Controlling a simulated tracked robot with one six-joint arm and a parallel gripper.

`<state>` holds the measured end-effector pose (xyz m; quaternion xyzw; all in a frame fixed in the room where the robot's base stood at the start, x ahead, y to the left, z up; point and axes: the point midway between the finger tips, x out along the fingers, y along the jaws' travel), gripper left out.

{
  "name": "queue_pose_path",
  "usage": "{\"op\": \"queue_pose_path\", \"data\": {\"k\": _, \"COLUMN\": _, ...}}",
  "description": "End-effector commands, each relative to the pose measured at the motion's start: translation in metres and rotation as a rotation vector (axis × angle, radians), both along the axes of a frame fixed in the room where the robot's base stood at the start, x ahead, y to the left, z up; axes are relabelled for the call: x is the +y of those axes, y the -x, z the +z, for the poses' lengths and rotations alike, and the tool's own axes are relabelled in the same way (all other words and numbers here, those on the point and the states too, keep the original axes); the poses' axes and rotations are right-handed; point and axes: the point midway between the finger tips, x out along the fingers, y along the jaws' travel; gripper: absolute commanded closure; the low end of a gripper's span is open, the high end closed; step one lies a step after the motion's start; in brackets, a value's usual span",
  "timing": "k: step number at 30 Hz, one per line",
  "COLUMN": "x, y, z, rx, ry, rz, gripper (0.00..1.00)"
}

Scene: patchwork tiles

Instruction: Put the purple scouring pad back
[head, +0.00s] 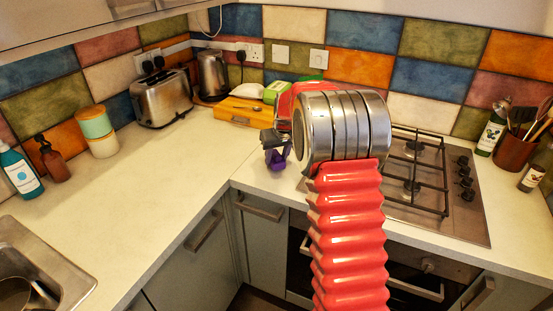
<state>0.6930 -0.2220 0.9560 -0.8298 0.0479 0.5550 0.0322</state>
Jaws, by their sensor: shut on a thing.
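The purple scouring pad (277,158) shows in the head view just left of my arm's metal wrist, above the counter near its inner corner. My gripper (272,146) is shut on the pad and points down and to the left. My red arm hides part of the gripper and the counter behind it. I cannot tell how far the pad is above the counter.
A sink (45,268) is at the lower left. The gas hob (440,190) is right of my arm. The left counter (150,190) has clear room.

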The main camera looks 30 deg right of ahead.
Motion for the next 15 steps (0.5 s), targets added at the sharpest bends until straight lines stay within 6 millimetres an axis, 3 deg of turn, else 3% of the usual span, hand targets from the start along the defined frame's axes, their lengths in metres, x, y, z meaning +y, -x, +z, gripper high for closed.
{"op": "queue_pose_path", "data": {"k": 13, "x": 0.0000, "y": 0.0000, "z": -0.0081, "rx": -0.001, "ry": 0.000, "rz": 0.000, "gripper": 0.80}}
{"op": "queue_pose_path", "data": {"k": 14, "x": 0.0000, "y": 0.0000, "z": -0.0084, "rx": -0.001, "ry": 0.000, "rz": 0.000, "gripper": 0.61}}
{"op": "queue_pose_path", "data": {"k": 15, "x": -0.0001, "y": 0.0000, "z": -0.0082, "rx": -0.001, "ry": 0.000, "rz": 0.000, "gripper": 0.58}}
